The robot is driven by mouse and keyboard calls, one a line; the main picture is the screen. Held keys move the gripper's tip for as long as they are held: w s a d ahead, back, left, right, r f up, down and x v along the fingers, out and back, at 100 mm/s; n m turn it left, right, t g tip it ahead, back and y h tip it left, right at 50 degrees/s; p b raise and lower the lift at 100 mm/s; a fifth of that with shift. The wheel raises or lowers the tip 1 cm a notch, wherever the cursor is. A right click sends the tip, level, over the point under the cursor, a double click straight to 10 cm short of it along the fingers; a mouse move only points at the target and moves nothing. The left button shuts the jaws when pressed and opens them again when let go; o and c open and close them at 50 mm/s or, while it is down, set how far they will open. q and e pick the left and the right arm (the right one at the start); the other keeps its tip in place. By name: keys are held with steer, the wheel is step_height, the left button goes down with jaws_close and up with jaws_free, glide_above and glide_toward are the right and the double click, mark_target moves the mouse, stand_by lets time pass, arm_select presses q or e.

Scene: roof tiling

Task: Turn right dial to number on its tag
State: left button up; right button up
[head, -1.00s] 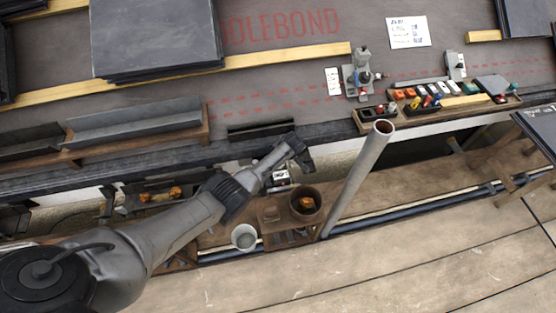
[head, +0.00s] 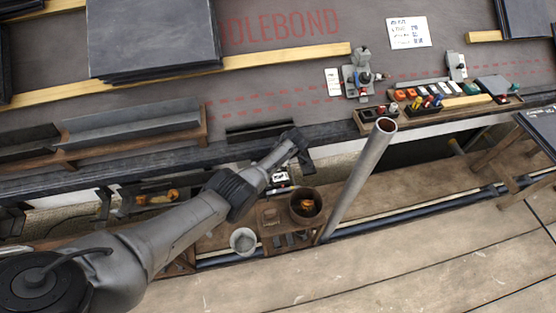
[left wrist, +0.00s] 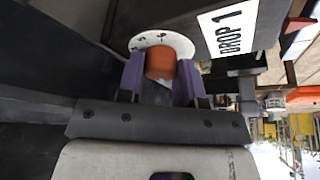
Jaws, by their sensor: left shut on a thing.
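In the left wrist view, an orange-red dial knob (left wrist: 160,65) stands on a round white dial plate (left wrist: 172,40) with small dark numbers along its rim. My left gripper (left wrist: 160,82) has its purple fingers on either side of the knob and is shut on it. A white tag (left wrist: 228,25) beside the plate reads "DROP 1". The fingers and knob cover part of the plate, and I cannot tell the knob's setting. In the head view, my left gripper (head: 300,150) is at the front edge of the roof deck; the dial is not clear there. My right gripper is not in view.
A tall grey pipe (head: 358,180) stands right of my left gripper. A brown pot (head: 306,208) and a white cup (head: 243,240) sit below it. A tool tray (head: 455,103) and a slate stack (head: 153,40) lie on the deck.

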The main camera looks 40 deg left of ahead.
arm_select(q)
steer(key=o, duration=0.6)
steer(key=shift+a, duration=0.1)
steer(key=shift+p+v, duration=4.7)
steer(key=shift+v, duration=2.25)
steer(key=shift+s, duration=0.1)
